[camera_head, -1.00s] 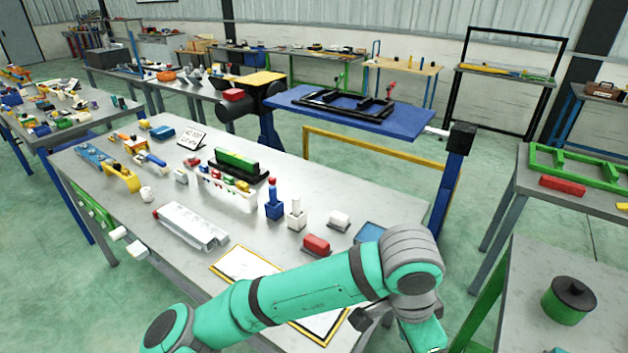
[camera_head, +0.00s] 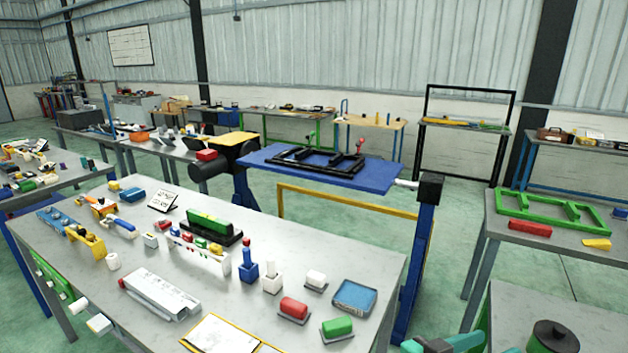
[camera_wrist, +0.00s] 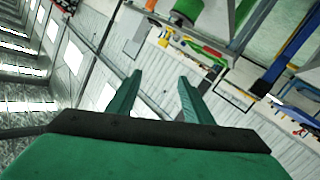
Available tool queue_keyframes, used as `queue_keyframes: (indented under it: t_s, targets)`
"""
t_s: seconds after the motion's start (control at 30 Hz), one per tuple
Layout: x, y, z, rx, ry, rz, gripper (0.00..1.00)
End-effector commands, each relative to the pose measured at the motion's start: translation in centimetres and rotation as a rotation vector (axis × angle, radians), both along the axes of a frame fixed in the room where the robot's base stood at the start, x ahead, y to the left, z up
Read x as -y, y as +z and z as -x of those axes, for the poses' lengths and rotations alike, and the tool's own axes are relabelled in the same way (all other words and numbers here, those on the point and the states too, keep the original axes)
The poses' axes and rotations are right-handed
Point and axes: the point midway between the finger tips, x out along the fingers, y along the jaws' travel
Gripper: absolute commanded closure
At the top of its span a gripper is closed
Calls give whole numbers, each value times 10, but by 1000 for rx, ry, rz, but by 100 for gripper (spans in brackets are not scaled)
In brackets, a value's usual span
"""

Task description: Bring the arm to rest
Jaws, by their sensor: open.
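My gripper (camera_wrist: 158,97) shows in the wrist view with its two green fingers apart and nothing between them. That view is tilted and looks out over the hall, with walls and benches beyond the fingers. In the head view only a small green piece of my arm shows at the bottom edge, right of the middle; the rest of the arm is out of that picture.
The grey workbench (camera_head: 225,275) holds several parts, among them a red block (camera_head: 293,307), a green block (camera_head: 337,326) and a blue tray (camera_head: 355,296). A blue table (camera_head: 310,172) carries a black frame (camera_head: 318,159). A green frame (camera_head: 553,212) lies on the right bench.

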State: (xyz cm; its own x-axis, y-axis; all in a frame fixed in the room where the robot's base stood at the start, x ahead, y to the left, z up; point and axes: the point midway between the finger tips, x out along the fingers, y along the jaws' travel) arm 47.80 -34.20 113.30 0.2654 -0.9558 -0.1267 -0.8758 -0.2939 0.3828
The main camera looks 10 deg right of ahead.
Motion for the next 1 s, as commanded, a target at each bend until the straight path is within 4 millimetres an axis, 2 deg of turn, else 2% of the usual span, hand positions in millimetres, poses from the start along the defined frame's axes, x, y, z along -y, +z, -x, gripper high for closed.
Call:
queue_keyframes:
  t_s: [0.27,0.37,0.57,0.77,1.0]
  targets:
    - [-25,-12,-28,-68,232,235,53]
    - [-40,-24,-36,-89,326,295,53]
    - [-76,-61,-43,-128,521,369,53]
    - [-117,-108,-36,-153,718,386,53]
    - [-170,-171,-3,-159,938,330,53]
